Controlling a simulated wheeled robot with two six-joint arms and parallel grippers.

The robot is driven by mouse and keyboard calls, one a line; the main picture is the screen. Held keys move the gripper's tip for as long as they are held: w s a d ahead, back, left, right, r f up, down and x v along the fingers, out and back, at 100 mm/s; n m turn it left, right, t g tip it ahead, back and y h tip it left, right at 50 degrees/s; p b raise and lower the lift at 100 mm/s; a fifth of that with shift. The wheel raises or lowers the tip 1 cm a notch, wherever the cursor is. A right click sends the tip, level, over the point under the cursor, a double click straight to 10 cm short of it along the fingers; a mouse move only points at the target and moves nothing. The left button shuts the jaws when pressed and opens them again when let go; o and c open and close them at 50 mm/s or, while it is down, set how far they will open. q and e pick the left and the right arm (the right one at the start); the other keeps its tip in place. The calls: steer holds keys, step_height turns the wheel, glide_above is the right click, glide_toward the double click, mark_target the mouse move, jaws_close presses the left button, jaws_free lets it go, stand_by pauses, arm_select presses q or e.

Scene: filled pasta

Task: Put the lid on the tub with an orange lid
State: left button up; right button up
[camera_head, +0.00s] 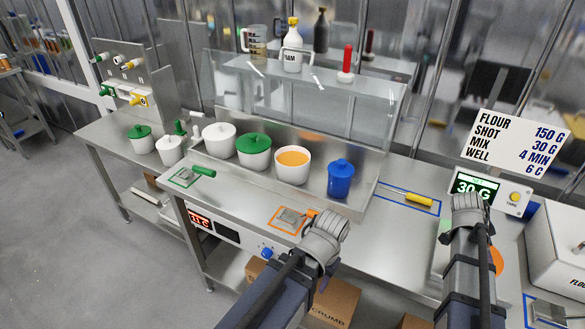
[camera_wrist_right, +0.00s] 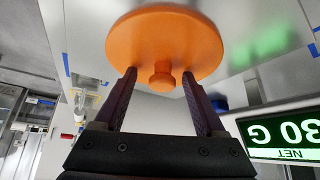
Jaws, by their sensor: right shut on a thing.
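The orange lid (camera_wrist_right: 165,35), a round disc with a knob, is at my right gripper (camera_wrist_right: 161,78), its knob between the two fingers. In the head view a bit of the orange lid (camera_head: 497,260) shows beside my right arm, over the bench by the scale. A white tub (camera_head: 292,176) with an orange top surface stands on the bench at mid-picture, between a green-lidded tub and a blue one; I cannot tell whether that orange is filling. It is well left of my right gripper. My left gripper (camera_head: 325,232) hangs over the bench's front; its fingers are hidden.
A green-lidded tub (camera_head: 254,152), a blue lidded tub (camera_head: 340,179) and a white tub (camera_head: 219,140) stand beside it. A clear shelf (camera_head: 330,85) rises behind. A scale display (camera_head: 474,187) and white flour box (camera_head: 555,250) are at right. A yellow-handled tool (camera_head: 418,199) lies between.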

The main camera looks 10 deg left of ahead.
steer(key=shift+w+d+r+p, duration=0.15)
steer(key=shift+r+p, duration=0.2)
steer(key=shift+p, duration=0.1)
jaws_close()
steer(key=shift+r+p, duration=0.65)
steer(key=shift+r, duration=0.1)
steer(key=shift+r+p, duration=1.05)
steer(key=shift+r, duration=0.1)
